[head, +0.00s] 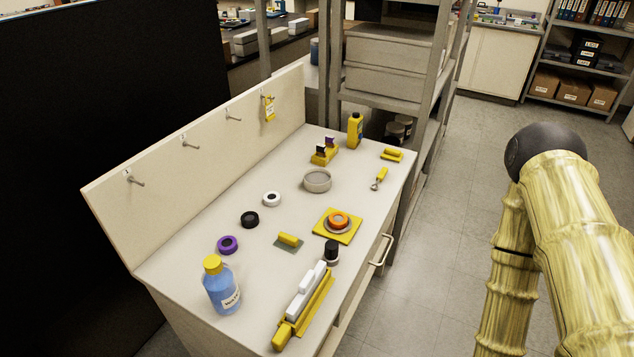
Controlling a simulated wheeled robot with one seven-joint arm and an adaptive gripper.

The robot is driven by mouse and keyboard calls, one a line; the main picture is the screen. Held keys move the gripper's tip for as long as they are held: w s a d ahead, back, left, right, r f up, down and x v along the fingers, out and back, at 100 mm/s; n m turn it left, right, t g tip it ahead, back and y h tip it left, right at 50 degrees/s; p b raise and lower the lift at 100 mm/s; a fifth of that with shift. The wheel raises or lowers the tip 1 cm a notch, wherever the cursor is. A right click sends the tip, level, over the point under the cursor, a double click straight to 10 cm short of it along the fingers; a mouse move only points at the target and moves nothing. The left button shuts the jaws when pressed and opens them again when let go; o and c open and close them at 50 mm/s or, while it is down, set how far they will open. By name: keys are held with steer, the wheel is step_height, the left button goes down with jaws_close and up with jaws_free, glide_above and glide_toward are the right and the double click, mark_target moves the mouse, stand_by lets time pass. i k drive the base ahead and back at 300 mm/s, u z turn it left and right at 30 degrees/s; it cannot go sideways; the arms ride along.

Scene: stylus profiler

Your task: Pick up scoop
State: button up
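A small tool with a yellow handle and a metal end, which looks like the scoop (380,179), lies on the white bench top (208,194) near its right edge. Its metal end points toward the lower left. Nothing touches it. My arm shows at the right of the head view, well apart from the bench. My gripper is not in view.
Near the scoop are a yellow block (391,155), a yellow bottle (355,131), a round grey dish (317,180) and a yellow mat (325,227) with an orange ring. A blue bottle (222,287) stands at the front left. A pegboard panel (200,155) lines the left side.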

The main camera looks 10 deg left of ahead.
mark_target(382, 173)
steer(key=z, duration=1.85)
steer(key=i, duration=1.4)
steer(key=u, duration=2.95)
